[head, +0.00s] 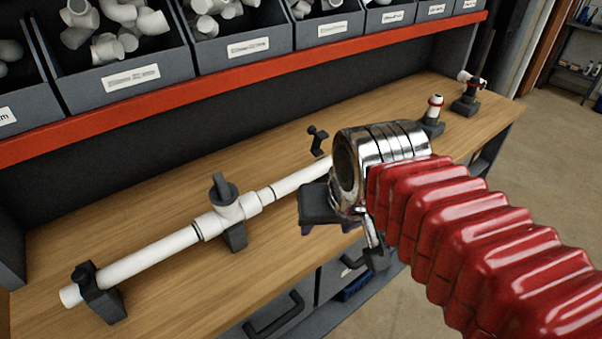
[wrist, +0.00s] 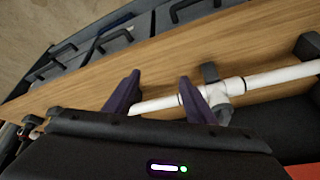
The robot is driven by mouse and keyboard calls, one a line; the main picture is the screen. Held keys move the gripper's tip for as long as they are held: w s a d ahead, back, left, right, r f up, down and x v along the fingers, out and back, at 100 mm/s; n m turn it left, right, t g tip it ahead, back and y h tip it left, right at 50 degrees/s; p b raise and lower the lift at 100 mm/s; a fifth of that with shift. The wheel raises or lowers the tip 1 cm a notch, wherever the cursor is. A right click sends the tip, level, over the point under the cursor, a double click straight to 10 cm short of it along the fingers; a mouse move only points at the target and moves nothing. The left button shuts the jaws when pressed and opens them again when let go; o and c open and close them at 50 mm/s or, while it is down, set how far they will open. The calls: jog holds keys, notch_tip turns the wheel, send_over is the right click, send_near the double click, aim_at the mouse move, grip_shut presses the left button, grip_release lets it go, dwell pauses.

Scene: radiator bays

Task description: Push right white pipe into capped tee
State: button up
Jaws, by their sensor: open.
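The white tee (head: 235,207) with a dark cap (head: 223,188) sits in a black holder at mid-bench; it also shows in the wrist view (wrist: 228,88). The left white pipe (head: 150,256) meets its left side. The right white pipe (head: 300,178) lies in line with its right side, with a dark ring near the joint; I cannot tell how deep it sits. My gripper (head: 325,228) is open, just right of the tee, and hides part of the right pipe. In the wrist view the right pipe (wrist: 155,104) shows between my apart fingers (wrist: 160,77); contact is unclear.
A black clamp (head: 99,292) holds the left pipe's far end. A small black clamp (head: 318,140) stands behind the right pipe. Fittings on stands (head: 432,117) are at the bench's right end. Grey bins (head: 120,75) sit on a red-edged shelf above. The front bench surface is clear.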

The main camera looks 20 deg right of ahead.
jog(key=w+d+r+m+g, duration=0.1)
jog(key=w+r+m, duration=0.15)
jog(key=w, duration=0.35)
jog(key=w+r+m+g, duration=0.1)
jog(key=w+r+m, duration=0.1)
jog(key=w+m, duration=0.3)
jog(key=m+g, duration=0.1)
jog(key=m, duration=0.3)
send_over(299, 173)
jog(key=s+d, duration=0.1)
jog(key=s, duration=0.2)
jog(key=shift+w+f+y, duration=0.1)
jog(key=shift+f+y, duration=0.3)
jog(key=shift+f, duration=0.1)
jog(key=shift+f, duration=0.15)
jog(key=x, duration=1.3)
jog(key=shift+f, duration=0.3)
jog(key=shift+c, duration=0.3)
jog(key=shift+r, duration=0.1)
grip_shut()
